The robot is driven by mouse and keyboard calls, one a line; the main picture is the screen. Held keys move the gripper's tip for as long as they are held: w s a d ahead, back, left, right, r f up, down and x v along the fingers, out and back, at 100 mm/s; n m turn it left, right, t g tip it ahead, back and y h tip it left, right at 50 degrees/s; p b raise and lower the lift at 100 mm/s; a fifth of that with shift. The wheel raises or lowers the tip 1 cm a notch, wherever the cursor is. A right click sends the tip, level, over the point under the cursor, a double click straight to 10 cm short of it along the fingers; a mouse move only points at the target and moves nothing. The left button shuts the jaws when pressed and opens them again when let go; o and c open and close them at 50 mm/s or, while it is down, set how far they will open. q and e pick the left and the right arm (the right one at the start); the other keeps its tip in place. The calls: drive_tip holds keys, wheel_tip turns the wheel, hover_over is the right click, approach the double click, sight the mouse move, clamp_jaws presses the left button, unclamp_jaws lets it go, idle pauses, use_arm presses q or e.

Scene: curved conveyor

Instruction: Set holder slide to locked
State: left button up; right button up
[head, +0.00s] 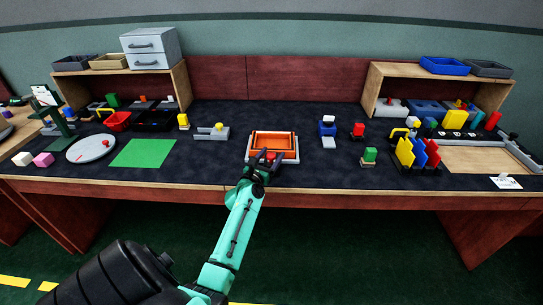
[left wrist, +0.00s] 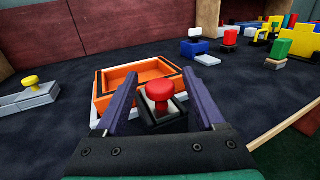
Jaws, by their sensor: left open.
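The holder (head: 274,141) is an orange tray in a light grey frame near the middle of the table's front; it also shows in the left wrist view (left wrist: 120,78). A red knob (left wrist: 159,90) on a dark block (left wrist: 152,112) stands at its near side, which I take for the slide. My left gripper (head: 266,156) is open, with one finger on each side of the red knob and a gap to each. In the head view the gripper partly covers the knob. Whether the slide is locked cannot be told. My right gripper is not in view.
A grey fixture with a yellow knob (head: 219,129) stands left of the holder. A blue block piece (head: 327,128) and a red piece (head: 358,130) stand to its right. A green mat (head: 143,153) lies further left. The dark tabletop around the holder is clear.

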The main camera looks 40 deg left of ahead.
use_arm(q)
clamp_jaws()
idle(1.5)
